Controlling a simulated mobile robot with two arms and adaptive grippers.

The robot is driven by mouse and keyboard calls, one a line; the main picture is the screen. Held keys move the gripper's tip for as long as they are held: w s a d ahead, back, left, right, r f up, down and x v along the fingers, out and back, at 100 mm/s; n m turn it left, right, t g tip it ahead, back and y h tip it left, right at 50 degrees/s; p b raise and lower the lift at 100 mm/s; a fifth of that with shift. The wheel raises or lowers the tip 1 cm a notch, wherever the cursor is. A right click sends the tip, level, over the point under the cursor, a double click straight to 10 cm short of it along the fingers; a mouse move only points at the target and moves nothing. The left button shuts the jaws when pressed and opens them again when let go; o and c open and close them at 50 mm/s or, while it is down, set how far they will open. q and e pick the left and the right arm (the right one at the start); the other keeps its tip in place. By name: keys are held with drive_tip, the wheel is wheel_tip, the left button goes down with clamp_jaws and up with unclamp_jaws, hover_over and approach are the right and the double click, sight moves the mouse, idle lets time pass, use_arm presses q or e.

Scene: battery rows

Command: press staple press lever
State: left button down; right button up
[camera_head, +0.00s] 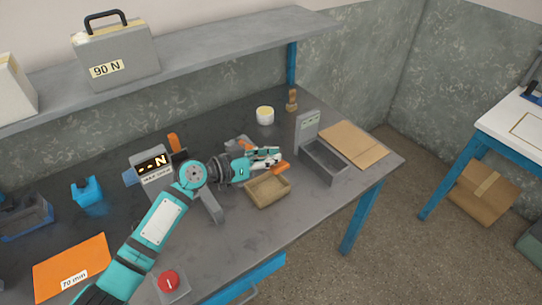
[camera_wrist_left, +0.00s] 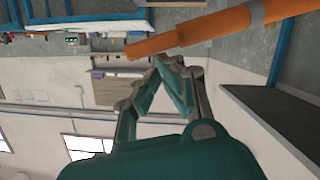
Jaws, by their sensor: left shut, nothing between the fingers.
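My left gripper (camera_head: 272,155) is over the middle of the workbench, its fingers pointing right in the head view. The fingers are shut with nothing between them. An orange lever grip (camera_head: 280,168) shows just beside the fingertips, at the near side. In the left wrist view an orange bar with a grey collar (camera_wrist_left: 210,28) runs across the top right, close to the fingertips (camera_wrist_left: 165,62). I cannot tell whether they touch. A grey press body (camera_head: 240,144) is partly hidden behind my left gripper. My right gripper is not in view.
A tan open tray (camera_head: 268,191) lies just in front of the gripper. A grey bin (camera_head: 325,163) and cardboard sheets (camera_head: 354,144) are to the right. A white tub (camera_head: 265,115) stands behind. A force display (camera_head: 153,164) and a red button (camera_head: 169,282) are on the left side.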

use_arm(q)
wheel_tip(320, 180, down, 8)
drive_tip(key=s+d+m+t+b, duration=0.1)
drive_tip(key=s+m+b, duration=0.1)
drive_tip(key=b, duration=0.6)
drive_tip(key=shift+d+m+y+b, duration=0.2)
drive_tip(key=shift+m+y+b, duration=0.2)
drive_tip(key=shift+m, duration=0.1)
drive_tip(key=shift+s+f, duration=0.1)
drive_tip(key=shift+f, duration=0.1)
drive_tip(key=r+p, duration=0.4)
drive_tip(key=r, duration=0.1)
drive_tip(key=shift+w+d+r, duration=0.15)
drive_tip(key=shift+w+r, duration=0.05)
drive_tip(key=shift+r, duration=0.15)
drive_tip(key=s+a+f+b, duration=0.1)
drive_tip(key=s+a, duration=0.1)
drive_tip(key=b, duration=0.2)
approach(274, 171)
drive_tip(key=shift+w+d+f, duration=0.35)
drive_tip(key=shift+w+f, duration=0.05)
drive_tip(key=shift+f, duration=0.2)
